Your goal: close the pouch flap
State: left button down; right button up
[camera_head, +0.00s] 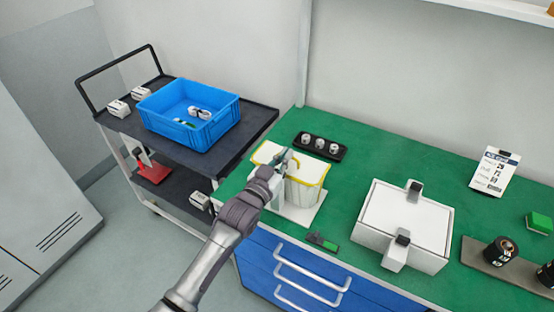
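A white pouch (306,180) with yellow trim stands on a white base plate (303,216) near the front left of the green bench. A pale flap with a yellow edge (265,152) shows at its left, behind my gripper, and looks folded back from the pouch. My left gripper (284,158) is at the flap and the left side of the pouch, and hides where they join. Its fingers are too small to tell whether they are open or shut, or touching the flap. My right gripper is not in view.
A black tray with several small pieces (320,146) is behind the pouch. A white box with latches (405,222) is to its right. A green and dark piece (322,241) lies in front. A blue bin (188,115) stands on the dark cart (255,122) at left.

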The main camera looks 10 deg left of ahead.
pick_arm(q)
jog(key=r+p, duration=0.2)
jog(key=r, duration=0.1)
jog(key=shift+w+r, duration=0.3)
jog(key=shift+w, duration=0.05)
jog(key=b+v, duration=0.2)
jog(key=v, duration=0.8)
jog(key=shift+f+b, duration=0.35)
jog(key=shift+b, duration=0.05)
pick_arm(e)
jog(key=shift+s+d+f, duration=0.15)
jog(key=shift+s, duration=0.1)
